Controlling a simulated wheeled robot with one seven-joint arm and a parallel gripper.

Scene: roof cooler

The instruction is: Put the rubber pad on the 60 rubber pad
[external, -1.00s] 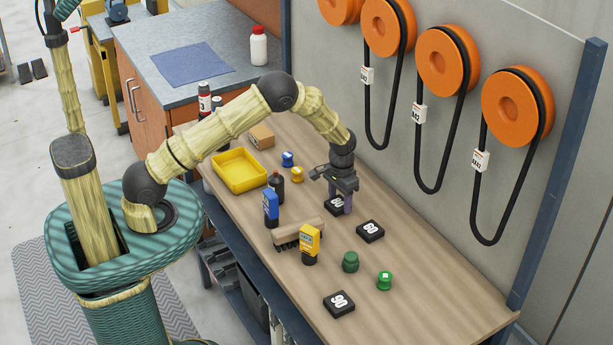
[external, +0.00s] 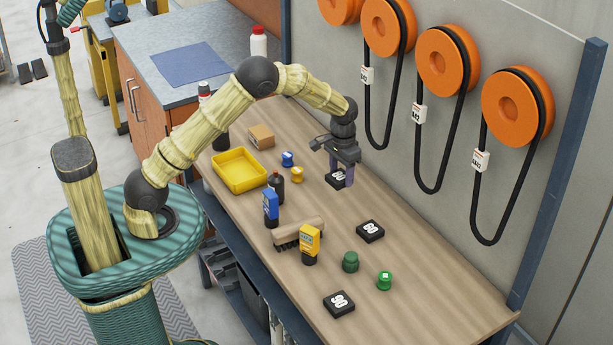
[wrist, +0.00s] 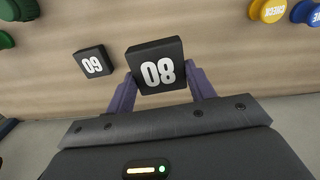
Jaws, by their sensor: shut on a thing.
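My gripper (external: 341,180) is shut on a black square rubber pad (external: 337,179), above the far side of the workbench. In the wrist view the same pad (wrist: 158,68) sits between the purple fingers (wrist: 161,88), and its white number reads as an upside-down 80. The 60 rubber pad (wrist: 94,62) lies flat to its left in the wrist view, its number upside down. In the external view, a black pad (external: 370,231) right of my gripper appears to be this one. Another black pad (external: 339,304) lies nearer the front; its number is hard to read.
Green caps (external: 350,262) stand on the workbench (external: 430,290) right of a brush (external: 298,234) and a yellow bottle (external: 310,243). A blue bottle (external: 270,207), a dark bottle (external: 276,186), small caps (external: 297,175) and a yellow tray (external: 239,171) are left. Belts (external: 432,150) hang behind.

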